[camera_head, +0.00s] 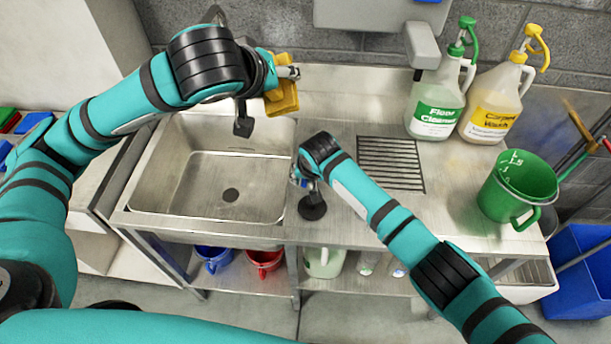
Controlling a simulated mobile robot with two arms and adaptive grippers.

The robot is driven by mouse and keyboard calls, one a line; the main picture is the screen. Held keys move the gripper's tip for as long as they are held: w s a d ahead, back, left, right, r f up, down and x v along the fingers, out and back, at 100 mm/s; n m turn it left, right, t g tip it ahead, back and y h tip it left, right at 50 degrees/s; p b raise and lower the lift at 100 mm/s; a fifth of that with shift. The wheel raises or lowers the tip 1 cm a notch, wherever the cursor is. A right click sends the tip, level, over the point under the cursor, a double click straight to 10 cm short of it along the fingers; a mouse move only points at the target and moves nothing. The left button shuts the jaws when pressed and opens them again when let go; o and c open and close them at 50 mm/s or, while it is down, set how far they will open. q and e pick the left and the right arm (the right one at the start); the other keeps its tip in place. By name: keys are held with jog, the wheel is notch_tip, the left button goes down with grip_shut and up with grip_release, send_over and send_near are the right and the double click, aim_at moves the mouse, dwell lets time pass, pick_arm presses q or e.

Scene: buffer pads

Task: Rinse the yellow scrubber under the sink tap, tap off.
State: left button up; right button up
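The yellow scrubber (283,98) is at my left gripper (272,78), above the back right corner of the steel sink (170,187). The gripper appears shut on it, though my wrist partly hides the fingers. A small metal piece (289,72) shows beside the scrubber; I cannot tell whether it belongs to the tap. A dark curved piece (215,14) shows behind my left wrist, and the tap is otherwise hidden. No running water is visible. My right gripper (309,192) points down over the sink's right edge, its fingers mostly hidden, above a dark round piece.
A floor cleaner bottle (437,103) and a yellow-topped bottle (491,110) stand at the back right. A green jug (517,187) stands at the counter's right. A drain grille (391,163) lies behind my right forearm. Blue and red buckets sit on the shelf below.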

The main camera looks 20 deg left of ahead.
jog(key=shift+o, duration=1.4)
jog(key=v, duration=1.2)
jog(key=shift+f, duration=0.1)
